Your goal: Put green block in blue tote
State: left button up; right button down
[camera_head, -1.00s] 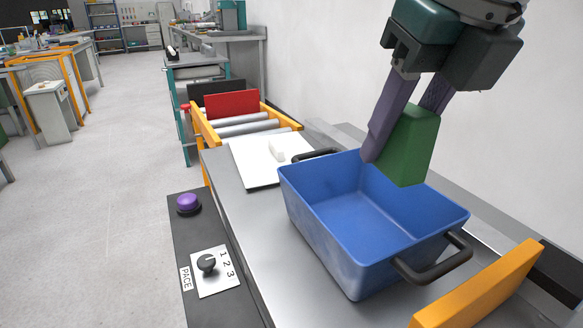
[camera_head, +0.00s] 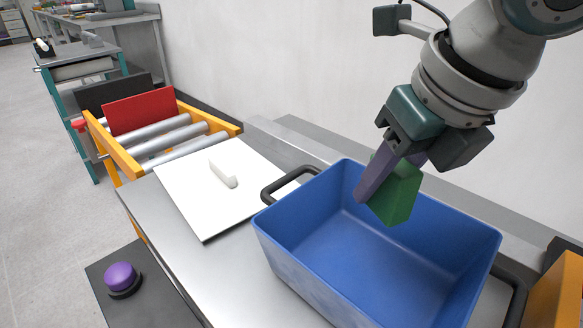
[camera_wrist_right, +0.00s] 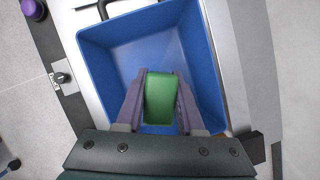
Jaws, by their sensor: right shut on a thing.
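The green block (camera_head: 397,195) is held between the purple-grey fingers of my right gripper (camera_head: 385,180). In the head view it hangs over the far part of the blue tote (camera_head: 330,297), its lower end around the level of the rim. In the right wrist view, the green block (camera_wrist_right: 160,98) sits between both fingers of my right gripper (camera_wrist_right: 160,105), with the blue tote (camera_wrist_right: 97,72) open below and empty where visible. The gripper hides part of the tote's near side there. My left gripper is not in view.
A white board (camera_head: 196,199) with a small white piece (camera_head: 223,174) lies left of the tote. Behind it is a roller conveyor (camera_head: 172,138) with a red panel (camera_head: 139,111). A purple button (camera_head: 121,278) is at lower left. A wall (camera_head: 290,60) stands behind the bench.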

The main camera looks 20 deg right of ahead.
jog(key=b, duration=0.2)
send_over(355, 260)
jog(key=s, duration=0.2)
jog(key=f, duration=0.8)
jog(key=shift+w, duration=0.2)
notch_tip(355, 260, down, 4)
jog(key=shift+r+b, duration=0.25)
jog(key=shift+b, duration=0.5)
jog(key=shift+f, duration=0.4)
jog(key=shift+r, duration=0.1)
jog(key=c, duration=0.5)
grip_release()
